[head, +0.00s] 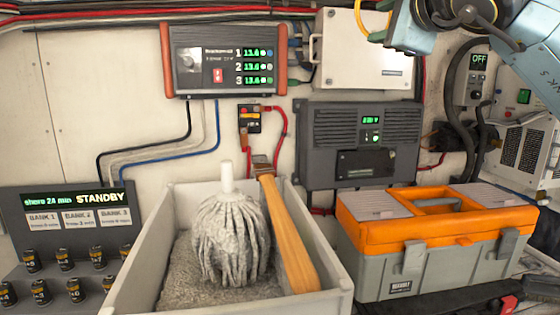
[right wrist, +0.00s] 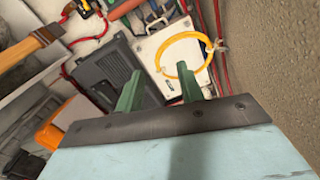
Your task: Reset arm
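My right arm and gripper (head: 382,36) come in at the top right corner of the head view, in front of the right edge of the white wall box (head: 350,58). In the right wrist view its two green fingers (right wrist: 160,88) stand apart with nothing between them. The gripper is open and clear of the wall. Beyond the fingers hangs a yellow cable loop (right wrist: 187,52) on the white box. My left gripper is in neither view.
A grey bin (head: 150,240) holds a mop head (head: 230,235) and a wooden-handled tool (head: 288,235). An orange-and-grey toolbox (head: 375,260) stands right of it. A battery bank panel (head: 75,225) is at left. A dark charger unit (head: 325,135) is on the wall.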

